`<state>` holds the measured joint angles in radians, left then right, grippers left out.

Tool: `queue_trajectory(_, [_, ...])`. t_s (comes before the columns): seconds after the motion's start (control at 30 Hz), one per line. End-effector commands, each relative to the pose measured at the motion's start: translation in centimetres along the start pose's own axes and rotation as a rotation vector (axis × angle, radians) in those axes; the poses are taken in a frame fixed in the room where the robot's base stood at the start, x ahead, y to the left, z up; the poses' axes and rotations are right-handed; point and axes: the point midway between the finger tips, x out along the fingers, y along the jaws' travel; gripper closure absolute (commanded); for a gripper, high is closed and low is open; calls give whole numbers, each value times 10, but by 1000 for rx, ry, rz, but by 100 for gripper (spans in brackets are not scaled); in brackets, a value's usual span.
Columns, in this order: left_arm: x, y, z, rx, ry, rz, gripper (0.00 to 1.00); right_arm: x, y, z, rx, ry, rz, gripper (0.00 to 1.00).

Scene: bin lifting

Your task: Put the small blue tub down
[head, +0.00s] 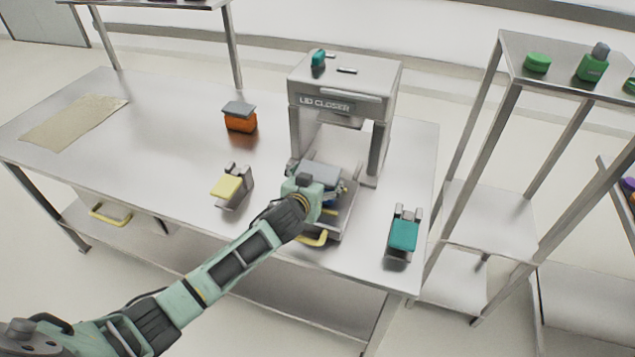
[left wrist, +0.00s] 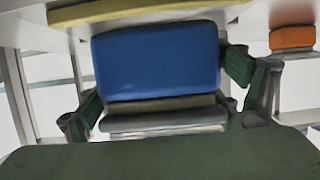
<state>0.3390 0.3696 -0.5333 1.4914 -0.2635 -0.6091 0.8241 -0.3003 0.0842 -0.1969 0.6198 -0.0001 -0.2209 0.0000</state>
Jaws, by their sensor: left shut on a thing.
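The small blue tub (left wrist: 155,60) fills the middle of the left wrist view, between the two fingers of my left gripper (left wrist: 165,82). The fingers are shut on its sides. In the head view my left gripper (head: 318,188) is at the front of the lid closer (head: 345,80), over its lower tray (head: 347,212). The tub's grey-blue top (head: 321,171) shows just behind the gripper; the wrist hides most of its body. I cannot tell whether the tub touches the tray. My right gripper is out of view.
An orange tub with a grey lid (head: 239,119) stands behind left. A yellow piece on a stand (head: 228,187) is left of the gripper, a teal one (head: 403,235) to the right. The table (head: 165,115) is clear between the beige mat (head: 75,121) and the orange tub.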

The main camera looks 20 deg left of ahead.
Motion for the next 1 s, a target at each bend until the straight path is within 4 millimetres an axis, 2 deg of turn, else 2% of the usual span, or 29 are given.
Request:
queue_trajectory(0.13, [5, 1, 9, -1, 4, 1, 51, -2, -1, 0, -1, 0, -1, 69])
queue_trajectory(0.47, [6, 1, 13, -1, 5, 1, 51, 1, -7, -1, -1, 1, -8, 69])
queue_trajectory(0.5, [6, 0, 14, -1, 2, 1, 12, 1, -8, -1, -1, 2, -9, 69])
queue_trajectory(0.63, [6, 0, 14, 0, 2, 1, 0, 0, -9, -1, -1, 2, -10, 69])
queue_trajectory(1.0, [5, 0, 12, 0, 2, 0, 0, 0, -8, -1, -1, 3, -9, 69])
